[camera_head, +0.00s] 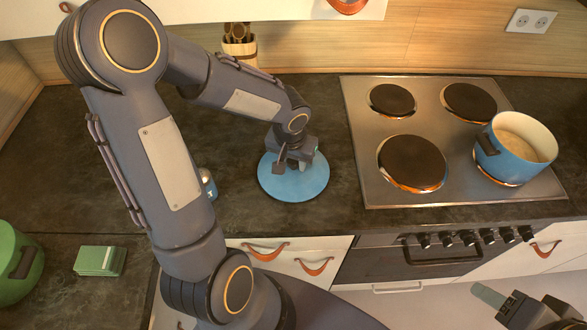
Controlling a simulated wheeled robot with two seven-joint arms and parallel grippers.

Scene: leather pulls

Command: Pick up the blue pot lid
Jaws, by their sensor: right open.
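The blue pot lid (293,188) lies on the dark counter left of the stove. My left gripper (294,162) is over the lid's middle, pointing down. It hides the lid's knob, and I cannot tell whether its fingers are closed on it. My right gripper (522,302) is at the bottom right corner, partly cut off by the frame. It is open and empty, away from the lid and in front of the oven side.
A blue pot (518,150) stands on the front right burner of the stove (438,135). A utensil holder (240,50) stands behind my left arm. A small blue item (208,183) is beside that arm. A green pot (15,265) and green block (100,261) are at left.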

